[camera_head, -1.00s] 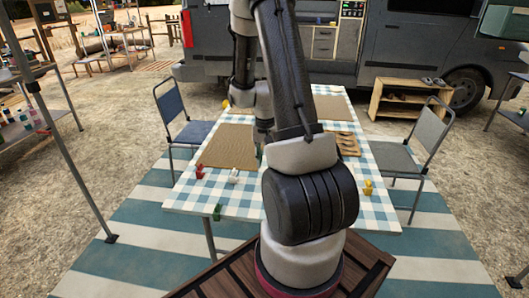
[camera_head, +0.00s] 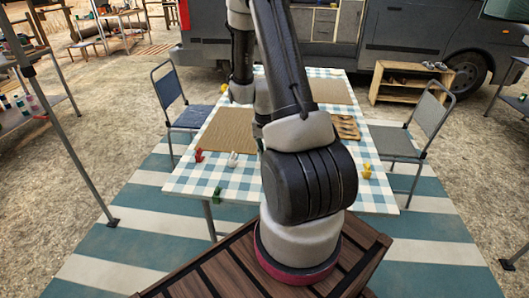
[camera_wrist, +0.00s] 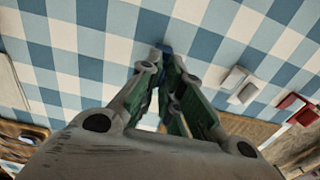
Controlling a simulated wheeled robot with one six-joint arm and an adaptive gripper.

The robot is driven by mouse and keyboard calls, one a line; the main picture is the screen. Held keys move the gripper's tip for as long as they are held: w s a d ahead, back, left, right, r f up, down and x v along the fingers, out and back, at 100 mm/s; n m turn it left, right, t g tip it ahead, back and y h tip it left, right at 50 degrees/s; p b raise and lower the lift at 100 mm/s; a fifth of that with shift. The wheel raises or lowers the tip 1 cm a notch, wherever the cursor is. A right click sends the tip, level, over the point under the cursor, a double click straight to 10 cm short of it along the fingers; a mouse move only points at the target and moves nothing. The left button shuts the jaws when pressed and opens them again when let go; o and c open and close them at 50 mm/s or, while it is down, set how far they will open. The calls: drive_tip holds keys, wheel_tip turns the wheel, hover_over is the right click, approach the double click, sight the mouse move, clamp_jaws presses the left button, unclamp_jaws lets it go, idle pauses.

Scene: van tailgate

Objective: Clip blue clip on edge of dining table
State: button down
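The dining table (camera_head: 189,181) has a blue-and-white checked cloth, and its near edge faces me. In the wrist view my gripper (camera_wrist: 164,66) has its fingertips close together over the checked cloth (camera_wrist: 95,50). A small dark blue piece, which looks like the blue clip (camera_wrist: 164,47), shows at the fingertips, and they appear closed on it. Most of it is hidden by the fingers. In the head view my arm hides the gripper and this clip.
On the table are a red clip (camera_head: 199,155), a white clip (camera_head: 233,160), a green clip (camera_head: 217,194) at the near edge, a yellow clip (camera_head: 366,171) and woven mats (camera_head: 224,137). Chairs stand left (camera_head: 182,112) and right (camera_head: 410,143). A van (camera_head: 405,45) is behind.

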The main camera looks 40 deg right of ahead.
drive_tip(key=shift+r, duration=0.1)
drive_tip(key=shift+r, duration=2.4)
